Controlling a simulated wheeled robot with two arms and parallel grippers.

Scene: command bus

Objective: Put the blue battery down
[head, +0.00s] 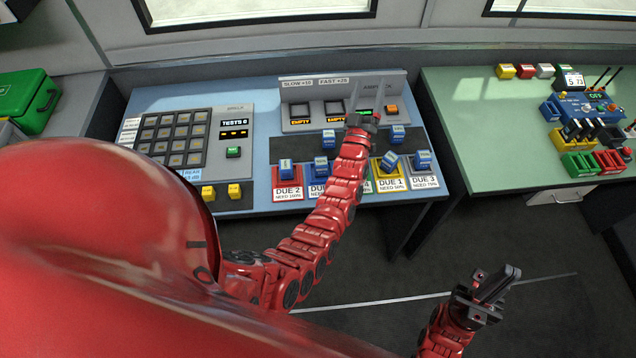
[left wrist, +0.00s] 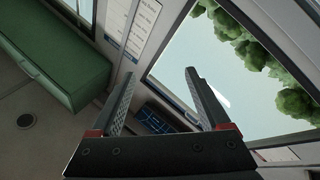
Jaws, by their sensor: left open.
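Several blue batteries stand on the blue desk (head: 262,110). One (head: 329,139) and another (head: 397,134) stand at the back, below the charger (head: 300,122). Others stand on or by the labelled pads, such as one (head: 285,168) at DUE 2, a tilted one (head: 390,161) at DUE 1 and one (head: 422,160) at DUE 3. I cannot tell which one the task means. My left gripper (head: 367,97) is open in front of the charger's right part. Its jaws (left wrist: 160,76) are empty in the left wrist view. My right gripper (head: 499,282) is over the floor, its jaws unclear.
Two charger slots read EMPTY; my left arm hides some middle pads. A keypad panel (head: 178,138) is on the left of the desk. A green table (head: 480,120) with blocks and a blue device (head: 590,105) stands right. A green case (head: 25,100) is far left.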

